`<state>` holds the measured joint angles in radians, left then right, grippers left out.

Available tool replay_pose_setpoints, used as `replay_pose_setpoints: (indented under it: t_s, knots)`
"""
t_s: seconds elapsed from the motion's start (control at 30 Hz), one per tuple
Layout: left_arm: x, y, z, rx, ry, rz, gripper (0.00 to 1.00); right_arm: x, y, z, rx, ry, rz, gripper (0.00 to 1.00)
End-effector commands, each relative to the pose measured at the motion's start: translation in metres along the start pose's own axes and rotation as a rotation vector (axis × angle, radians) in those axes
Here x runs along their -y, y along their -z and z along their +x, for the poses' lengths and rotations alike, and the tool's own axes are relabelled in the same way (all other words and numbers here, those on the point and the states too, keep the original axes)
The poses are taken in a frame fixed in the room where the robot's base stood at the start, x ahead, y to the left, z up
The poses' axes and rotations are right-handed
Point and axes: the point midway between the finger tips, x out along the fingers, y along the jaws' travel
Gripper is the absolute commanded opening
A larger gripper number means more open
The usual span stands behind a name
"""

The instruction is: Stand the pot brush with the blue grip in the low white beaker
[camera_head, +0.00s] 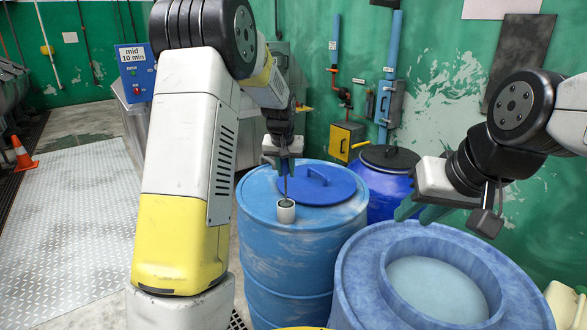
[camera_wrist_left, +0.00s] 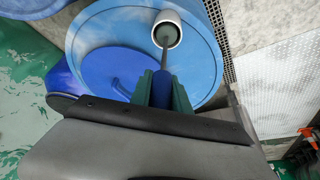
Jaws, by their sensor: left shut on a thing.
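The white beaker (camera_head: 287,214) stands upright on the light-blue drum, near its front rim. My left gripper (camera_head: 284,160) is above the beaker, shut on the blue grip of the pot brush (camera_head: 286,184). In the left wrist view the blue grip (camera_wrist_left: 161,88) sits between the green fingertips (camera_wrist_left: 160,90). The brush's thin shaft points down to the mouth of the beaker (camera_wrist_left: 175,16). Its lower end lines up with the opening, but I cannot tell how deep it is. My right gripper (camera_head: 420,212) hangs to the right; its finger gap is unclear.
The light-blue drum (camera_head: 290,260) has a dark-blue lid (camera_head: 325,190) with a raised handle behind the beaker. An open blue drum (camera_head: 360,262) stands at front right, below my right gripper. A darker blue drum (camera_head: 385,200) with a black lid stands behind.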

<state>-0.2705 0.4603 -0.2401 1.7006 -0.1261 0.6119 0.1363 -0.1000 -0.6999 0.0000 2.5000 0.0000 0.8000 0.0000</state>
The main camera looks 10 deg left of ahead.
Motion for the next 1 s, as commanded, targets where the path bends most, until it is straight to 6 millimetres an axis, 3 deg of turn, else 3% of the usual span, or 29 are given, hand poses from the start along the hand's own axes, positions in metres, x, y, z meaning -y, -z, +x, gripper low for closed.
replay_pose_setpoints:
  t_s: [0.8, 0.83, 0.93, 1.0]
  knots:
    - [-0.0002, -0.0022, 0.0056, 0.0, 0.0, 0.0, 0.0, 0.0, 0.0, 0.0, 0.0, 0.0, 0.0, 0.32]
    - [-0.0002, -0.0022, 0.0055, 0.0, 0.0, 0.0, 0.24, 0.0, 0.0, 0.0, 0.0, 0.0, 0.0, 0.32]
    - [-0.0001, -0.0022, 0.0055, 0.0, 0.0, 0.0, 0.44, 0.0, 0.0, 0.0, 0.0, 0.0, 0.0, 0.32]
    - [-0.0001, -0.0022, 0.0055, 0.0, 0.0, 0.0, 0.48, 0.0, 0.0, 0.0, 0.0, 0.0, 0.0, 0.32]
